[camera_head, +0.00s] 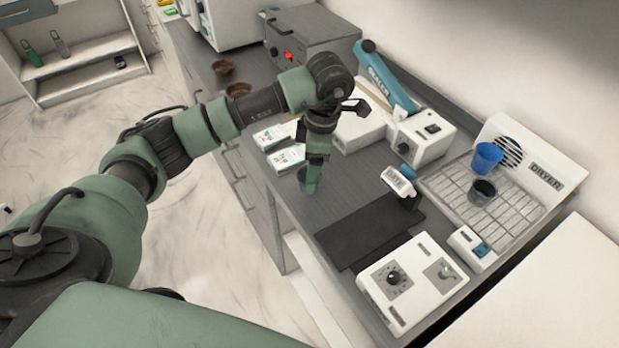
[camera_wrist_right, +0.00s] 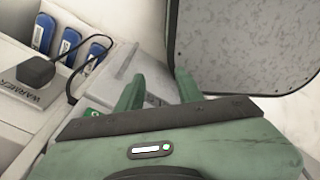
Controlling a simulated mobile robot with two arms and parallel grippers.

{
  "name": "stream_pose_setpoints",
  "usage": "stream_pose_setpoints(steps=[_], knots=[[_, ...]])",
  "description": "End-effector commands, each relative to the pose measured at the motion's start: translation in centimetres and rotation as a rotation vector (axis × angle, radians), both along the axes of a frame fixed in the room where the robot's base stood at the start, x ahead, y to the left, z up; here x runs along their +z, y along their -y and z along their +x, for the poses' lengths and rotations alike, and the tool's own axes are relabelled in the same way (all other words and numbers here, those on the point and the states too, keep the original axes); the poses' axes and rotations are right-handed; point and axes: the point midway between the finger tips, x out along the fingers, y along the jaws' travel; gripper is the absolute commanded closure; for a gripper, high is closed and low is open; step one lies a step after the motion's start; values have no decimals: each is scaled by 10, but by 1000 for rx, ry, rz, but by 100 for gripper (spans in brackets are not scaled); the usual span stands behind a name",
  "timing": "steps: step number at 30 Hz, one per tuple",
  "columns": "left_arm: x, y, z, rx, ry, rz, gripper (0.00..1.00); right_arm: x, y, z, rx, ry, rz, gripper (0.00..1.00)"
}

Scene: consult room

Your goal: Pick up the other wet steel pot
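A small grey steel pot (camera_head: 302,179) stands on the dark counter in the head view, partly hidden by my left gripper. My left gripper (camera_head: 313,184) points down at the pot's right side; whether its fingers have closed on the wall cannot be made out. A second grey steel pot (camera_head: 482,192) stands on the rack of the dryer (camera_head: 510,215) at the right, in front of a blue cup (camera_head: 487,157). My right gripper (camera_wrist_right: 160,88) shows in the right wrist view with its two fingers apart and nothing between them.
White-and-green boxes (camera_head: 285,157) lie just behind my left gripper. A white device with a dial (camera_head: 412,283) stands at the front. In the right wrist view, a warmer (camera_wrist_right: 35,95) and blue items (camera_wrist_right: 70,42) are at left.

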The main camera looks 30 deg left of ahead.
Motion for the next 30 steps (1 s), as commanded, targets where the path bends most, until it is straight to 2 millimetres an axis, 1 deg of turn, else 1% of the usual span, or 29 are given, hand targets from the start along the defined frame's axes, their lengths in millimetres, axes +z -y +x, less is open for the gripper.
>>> stream_pose_setpoints(steps=[1, 3, 6, 9, 13, 16, 17, 18, 20, 21, 23, 24, 30], knots=[[-4, -3, -2, 3, -6, 0, 27, 9, 0, -6, 0, -9, -1, 64], [-15, -6, -2, 2, -7, 0, 27, 16, 0, -11, 0, -15, -1, 64], [-31, -7, -2, 2, -4, -2, 27, 19, 0, -9, 0, -14, -1, 64], [-39, -8, -2, -1, -1, -2, 27, 20, 0, -4, 0, -7, -1, 64], [-42, -8, -1, -1, 1, -2, 27, 20, -1, 2, -1, 2, 1, 64], [-42, -8, -1, -1, 1, -2, 27, 20, -2, 3, -1, 4, 2, 64], [-42, -8, -1, -1, 1, -2, 30, 20, -2, 3, -1, 3, 3, 64], [-42, -8, -1, 0, 1, -2, 41, 20, -2, 3, -1, 3, 3, 64], [-42, -8, -1, 0, 0, -2, 58, 20, -2, 3, -1, 3, 3, 64], [-42, -8, -1, 0, 1, -2, 69, 20, -2, 3, -1, 3, 3, 64], [-42, -8, -1, 0, 0, -2, 85, 20, -2, 3, -1, 3, 3, 64], [-41, -8, -1, 0, 1, -2, 87, 20, -2, 3, -1, 3, 3, 64], [-41, -8, -1, 0, 1, -3, 87, 20, -2, 3, -1, 3, 3, 64]])
